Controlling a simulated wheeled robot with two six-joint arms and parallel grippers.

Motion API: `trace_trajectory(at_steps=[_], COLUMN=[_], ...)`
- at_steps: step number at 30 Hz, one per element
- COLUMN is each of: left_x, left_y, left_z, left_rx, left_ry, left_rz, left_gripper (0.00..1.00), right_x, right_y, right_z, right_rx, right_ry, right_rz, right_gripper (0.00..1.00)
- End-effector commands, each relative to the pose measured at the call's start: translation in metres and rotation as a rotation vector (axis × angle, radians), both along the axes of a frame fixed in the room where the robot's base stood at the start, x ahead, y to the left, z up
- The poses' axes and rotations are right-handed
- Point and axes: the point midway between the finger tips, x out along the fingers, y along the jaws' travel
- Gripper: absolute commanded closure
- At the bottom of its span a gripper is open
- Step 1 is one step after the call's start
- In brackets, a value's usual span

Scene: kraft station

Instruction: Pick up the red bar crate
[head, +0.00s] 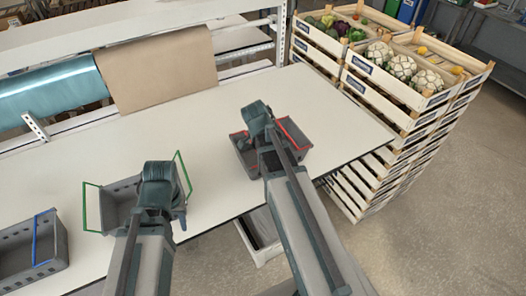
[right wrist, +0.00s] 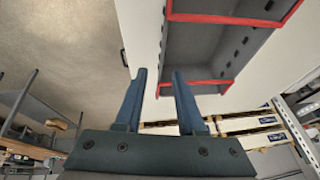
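The red bar crate (head: 245,158) is a small grey bin with red bars, standing on the white table near its front edge. In the right wrist view the crate (right wrist: 205,55) shows two red bars and a grey inside. My right gripper (right wrist: 158,72) is open and empty, its fingers apart by the left end of the nearer bar; I cannot tell whether they touch it. In the head view my right arm covers part of the crate and hides the fingers. My left gripper (head: 158,190) is over the green bar crate (head: 118,205); its fingers are not clear.
A grey crate with a blue bar (head: 38,250) stands at the left. Stacked wooden produce crates (head: 410,125) stand beyond the table's right end. Brown paper (head: 155,72) and a blue roll (head: 50,90) are at the back. The table (head: 220,85) is clear behind the crates.

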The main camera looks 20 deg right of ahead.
Motion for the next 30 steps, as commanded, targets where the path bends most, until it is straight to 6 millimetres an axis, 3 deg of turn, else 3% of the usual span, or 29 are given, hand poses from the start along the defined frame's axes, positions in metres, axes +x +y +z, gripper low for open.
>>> trace_trajectory(at_steps=[8, 19, 30], left_x=[0.0, 0.0, 0.0], left_y=[0.0, 0.0, 0.0], left_z=[-0.022, -0.073, -0.082], left_rx=[0.0, 0.001, 0.001], left_ry=[-0.001, -0.001, -0.001], left_rz=[0.001, -0.007, -0.01], left_gripper=[0.61, 0.61, 0.61], right_x=[0.003, 0.011, 0.014], right_y=[-0.006, -0.027, -0.033], right_z=[-0.022, -0.073, -0.082], right_rx=[0.001, 0.002, 0.001], right_ry=[0.001, 0.002, 0.002], right_rz=[0.002, 0.002, 0.004], right_gripper=[0.61, 0.61, 0.61])
